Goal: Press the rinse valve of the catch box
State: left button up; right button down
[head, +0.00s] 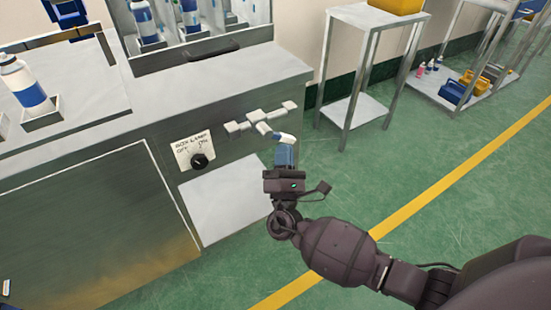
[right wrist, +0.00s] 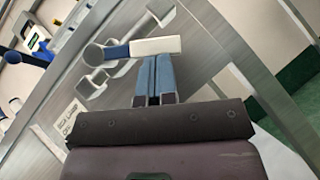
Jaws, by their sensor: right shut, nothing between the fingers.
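The valve on the front of the steel cabinet shows as a cross of pale metal arms (head: 258,120); it also shows in the right wrist view (right wrist: 150,22). Close before it is a short bar with a round metal end, a blue band and a white part (head: 287,138), also in the right wrist view (right wrist: 157,46). I cannot tell how this bar joins the valve. My right gripper (head: 285,147) is shut and empty, its blue fingertips (right wrist: 155,58) right at the white part. Whether they touch is unclear. My left gripper is not in view.
Left of the valve is a lamp knob (head: 199,161) with a label. A white-blue bottle (head: 24,87) stands in a holder on the cabinet top. A steel trolley (head: 352,62) stands to the right, with a low shelf (head: 430,84) beyond. Green floor lies clear between.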

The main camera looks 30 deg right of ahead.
jog(key=n+t+y, duration=0.1)
jog(key=n, duration=0.1)
jog(key=d+r+n+t+y, duration=0.1)
jog(key=n+y, duration=0.1)
jog(key=d+n+t+y, duration=0.1)
jog(key=n+y, duration=0.1)
jog(key=n, duration=0.1)
jog(key=shift+r+t, duration=0.2)
jog(key=shift+t, duration=0.2)
pick_arm(q)
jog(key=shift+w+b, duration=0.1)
jog(key=shift+b, duration=0.25)
pick_arm(e)
jog(key=shift+d+r+n+t+y, duration=0.25)
jog(key=shift+r+n+y, duration=0.15)
jog(key=shift+n+y, duration=1.1)
jog(key=shift+d+r+n+t+y, duration=0.2)
jog(key=shift+r+n+y, duration=0.15)
jog(key=shift+n+y, duration=1.1)
jog(key=shift+d+r+n+t+y, duration=0.15)
jog(key=shift+d+r+n+y, duration=0.2)
jog(key=shift+n+y, duration=1.15)
jog(key=shift+w+a+r+n, duration=0.1)
jog(key=shift+r+n, duration=0.05)
jog(key=shift+n, duration=0.2)
